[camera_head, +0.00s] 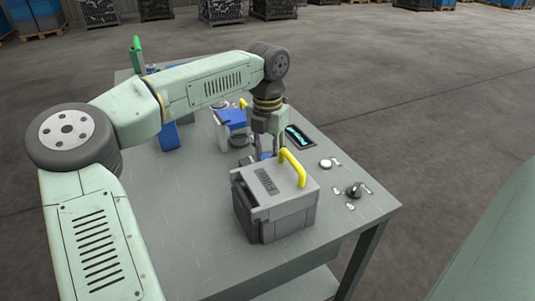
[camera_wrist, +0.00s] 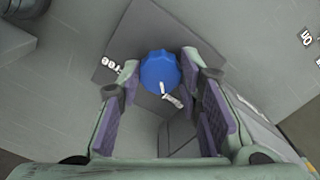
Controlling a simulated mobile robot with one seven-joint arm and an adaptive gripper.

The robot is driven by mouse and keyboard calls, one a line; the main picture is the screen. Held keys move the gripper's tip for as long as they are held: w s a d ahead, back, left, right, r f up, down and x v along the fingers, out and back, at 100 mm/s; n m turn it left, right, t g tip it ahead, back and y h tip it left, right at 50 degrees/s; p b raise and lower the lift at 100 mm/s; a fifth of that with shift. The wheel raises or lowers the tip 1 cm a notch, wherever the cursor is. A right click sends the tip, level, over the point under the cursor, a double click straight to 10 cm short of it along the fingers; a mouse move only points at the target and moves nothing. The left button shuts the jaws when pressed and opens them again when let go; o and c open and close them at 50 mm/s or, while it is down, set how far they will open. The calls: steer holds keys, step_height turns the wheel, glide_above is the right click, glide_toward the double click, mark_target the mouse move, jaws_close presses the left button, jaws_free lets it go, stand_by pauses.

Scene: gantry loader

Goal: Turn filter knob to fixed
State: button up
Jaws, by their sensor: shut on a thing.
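The blue filter knob (camera_wrist: 160,70) sits on a dark grey plate (camera_wrist: 110,45) in the wrist view. A white pointer mark shows on its near side, pointing down and slightly right in the picture. White lettering stands left of the knob, and another white label lies at its lower right; I cannot read either surely. My gripper (camera_wrist: 161,77) has its two fingers on either side of the knob, closed on it. In the head view my gripper (camera_head: 266,150) points down at the table behind the grey box, which hides its fingertips and the knob.
The grey box (camera_head: 275,210) with a yellow handle (camera_head: 292,168) stands close in front of my gripper. A dark screen (camera_head: 299,136), a white round button (camera_head: 325,164) and a black knob (camera_head: 355,190) are to the right. A blue-and-white unit (camera_head: 232,120) stands behind left. The table's front left is clear.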

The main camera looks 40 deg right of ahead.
steer(key=o, duration=1.2)
steer(key=shift+c, duration=0.2)
steer(key=shift+r, duration=0.15)
step_height(320, 180, up, 12)
